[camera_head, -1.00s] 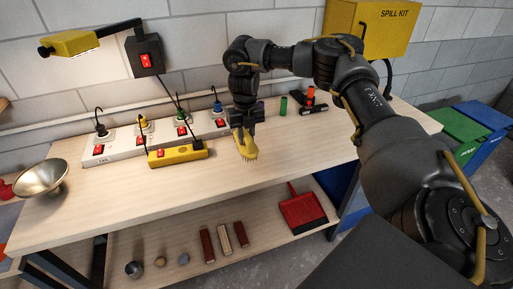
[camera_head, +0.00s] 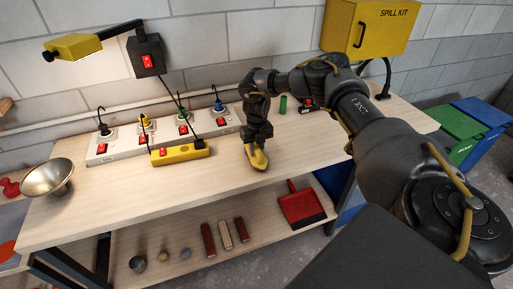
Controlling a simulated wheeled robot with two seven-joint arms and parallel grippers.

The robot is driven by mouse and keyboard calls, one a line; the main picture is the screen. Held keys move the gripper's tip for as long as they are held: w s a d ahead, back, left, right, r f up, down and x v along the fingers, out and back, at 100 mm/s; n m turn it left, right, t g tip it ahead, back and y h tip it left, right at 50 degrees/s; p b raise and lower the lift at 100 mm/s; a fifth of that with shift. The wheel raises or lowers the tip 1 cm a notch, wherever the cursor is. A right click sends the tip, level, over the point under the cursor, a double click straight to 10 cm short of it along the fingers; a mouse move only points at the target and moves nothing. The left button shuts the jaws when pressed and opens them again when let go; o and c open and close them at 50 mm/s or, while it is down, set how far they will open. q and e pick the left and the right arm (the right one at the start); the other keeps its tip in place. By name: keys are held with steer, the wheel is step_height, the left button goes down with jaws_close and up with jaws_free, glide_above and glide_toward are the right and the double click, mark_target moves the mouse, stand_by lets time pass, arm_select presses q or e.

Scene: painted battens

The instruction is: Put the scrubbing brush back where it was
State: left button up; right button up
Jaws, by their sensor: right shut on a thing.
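The scrubbing brush (camera_head: 257,157) is yellow, with pale bristles seen earlier on its underside. It is near the front edge of the workbench top, right of the yellow power strip. My right gripper (camera_head: 257,141) is shut on it from above, and its fingers hide the brush's upper part. I cannot tell whether the brush touches the bench. My left gripper is not in view.
A white socket strip (camera_head: 130,148) with several plugs and the yellow power strip (camera_head: 180,153) lie left of the brush. A green cylinder (camera_head: 283,104) stands behind. A metal bowl (camera_head: 48,178) is far left. Bare bench top (camera_head: 140,198) lies in front.

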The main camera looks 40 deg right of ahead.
steer(key=shift+f, duration=0.15)
steer(key=o, duration=1)
steer(key=shift+c, duration=0.2)
steer(key=shift+r, duration=0.2)
step_height(320, 180, up, 11)
steer(key=b, duration=0.2)
steer(key=shift+b, duration=0.3)
steer(key=shift+r, duration=0.5)
